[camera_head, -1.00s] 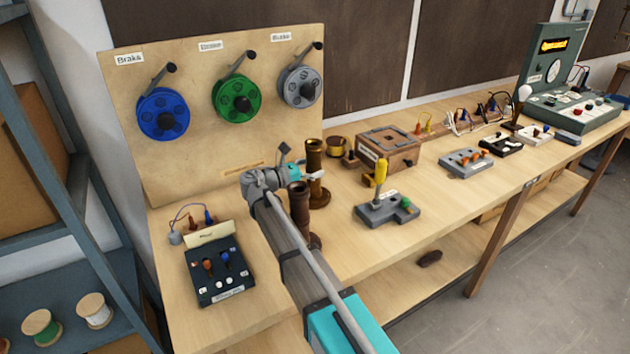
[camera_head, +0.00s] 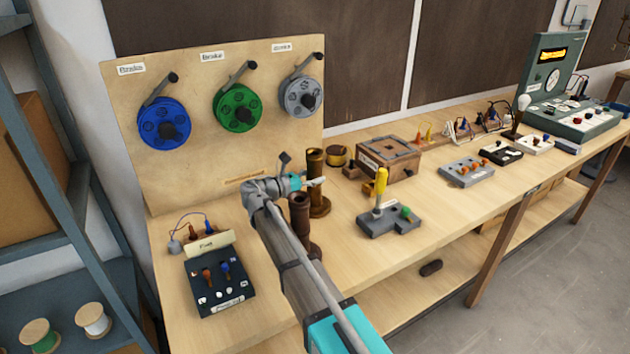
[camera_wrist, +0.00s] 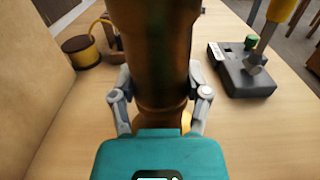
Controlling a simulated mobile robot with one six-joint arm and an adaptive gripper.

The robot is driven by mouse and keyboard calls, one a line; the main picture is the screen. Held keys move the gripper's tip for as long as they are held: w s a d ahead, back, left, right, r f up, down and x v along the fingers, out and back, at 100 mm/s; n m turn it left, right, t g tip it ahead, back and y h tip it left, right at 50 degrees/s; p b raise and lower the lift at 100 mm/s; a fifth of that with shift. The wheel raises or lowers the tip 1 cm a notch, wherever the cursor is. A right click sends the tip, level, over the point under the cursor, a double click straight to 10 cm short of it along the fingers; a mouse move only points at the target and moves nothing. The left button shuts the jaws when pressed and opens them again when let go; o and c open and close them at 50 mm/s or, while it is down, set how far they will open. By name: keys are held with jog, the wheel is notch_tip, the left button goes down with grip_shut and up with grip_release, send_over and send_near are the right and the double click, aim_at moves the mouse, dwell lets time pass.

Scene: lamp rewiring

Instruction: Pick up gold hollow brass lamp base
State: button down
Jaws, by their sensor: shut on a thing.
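The gold hollow brass lamp base (camera_head: 316,180) is an upright tube with a wider foot, on the workbench behind my arm in the head view. My gripper (camera_head: 312,184) is at its side. In the wrist view the lamp base (camera_wrist: 155,55) fills the upper middle, and the fingers of my gripper (camera_wrist: 160,105) lie against both its sides, shut on it. A darker brown tube of similar shape (camera_head: 300,222) stands just in front, partly hidden by my arm. I cannot tell whether the lamp base's foot is clear of the bench.
A grey block with a yellow-handled tool (camera_head: 380,190) stands to the right. Behind are a wooden box (camera_head: 388,160) and a yellow spool (camera_head: 337,155). A board with blue, green and grey reels (camera_head: 165,60) rises at the left. A black switch box (camera_head: 218,280) lies front left.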

jog(key=shift+r, duration=0.15)
notch_tip(320, 180, up, 10)
jog(key=p, duration=1)
dwell(0.8)
